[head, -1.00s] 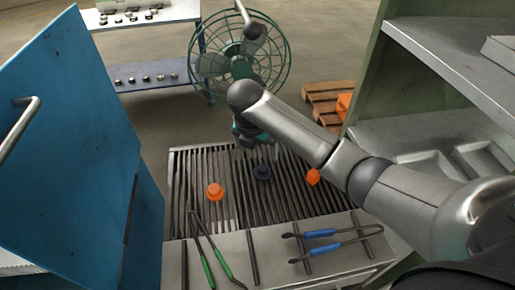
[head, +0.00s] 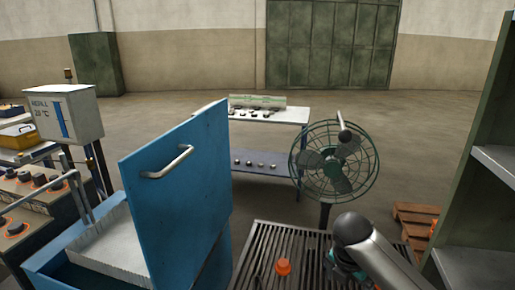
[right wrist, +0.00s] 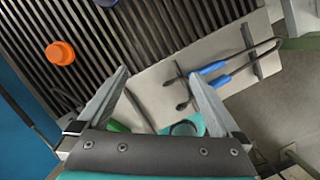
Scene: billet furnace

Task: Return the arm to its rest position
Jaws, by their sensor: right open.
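My right arm (head: 375,255) comes in at the lower right of the head view, over the slatted grate table (head: 262,243). Its gripper is mostly hidden there behind the arm. In the right wrist view the right gripper (right wrist: 158,76) is open, with nothing between its fingers. It points down over the grate and the plain metal front strip. An orange knob-like piece (head: 283,267) stands on the grate, left of the arm; it also shows in the right wrist view (right wrist: 60,52). My left gripper is not in view.
Blue-handled tongs (right wrist: 228,74) lie on the front strip. A blue open door or lid (head: 178,190) rises left of the grate. A green caged fan (head: 336,160) stands behind it. A green shelf unit (head: 482,150) is at right, a pallet (head: 415,220) beside it.

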